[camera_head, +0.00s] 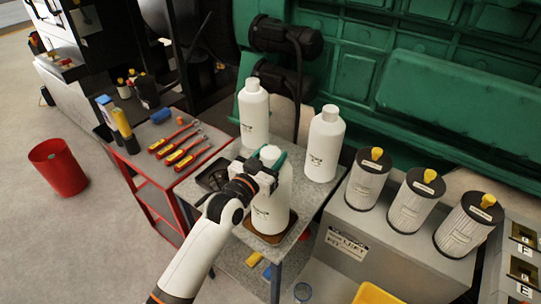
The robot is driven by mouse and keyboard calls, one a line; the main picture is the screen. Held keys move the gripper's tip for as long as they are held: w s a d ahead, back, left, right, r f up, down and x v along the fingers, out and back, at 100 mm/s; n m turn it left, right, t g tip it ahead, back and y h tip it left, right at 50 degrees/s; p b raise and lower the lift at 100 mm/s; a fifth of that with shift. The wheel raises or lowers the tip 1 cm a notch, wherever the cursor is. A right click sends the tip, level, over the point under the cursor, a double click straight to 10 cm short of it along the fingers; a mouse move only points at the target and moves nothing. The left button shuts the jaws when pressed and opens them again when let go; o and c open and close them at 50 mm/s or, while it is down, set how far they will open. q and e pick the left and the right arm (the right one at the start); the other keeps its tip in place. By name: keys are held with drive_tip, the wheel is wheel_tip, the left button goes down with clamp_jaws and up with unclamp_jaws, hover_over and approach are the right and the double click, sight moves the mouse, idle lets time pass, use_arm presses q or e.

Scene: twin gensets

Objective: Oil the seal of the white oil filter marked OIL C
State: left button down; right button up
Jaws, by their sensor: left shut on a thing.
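My left gripper (268,170) is shut on a white bottle (271,210), around its upper part below the cap. The bottle is upright over a brown tray (277,237) at the front of the small grey table; I cannot tell whether it touches the tray. Three whitish pleated filters with dark tops and yellow knobs stand in a row on a grey box: a left one (366,183), a middle one (411,206) and a right one (463,231). Their small labels are unreadable here, so I cannot tell which is OIL C. My right gripper is out of view.
Two more white bottles stand behind, one at the back (254,117) and one at the right (322,146). A black tray (213,178) lies left of the held bottle. A red cart (132,164) carries screwdrivers. The green engine (420,60) blocks the back. A red bin (61,169) stands left.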

use_arm(q)
drive_tip(key=shift+f, duration=0.3)
idle(1.2)
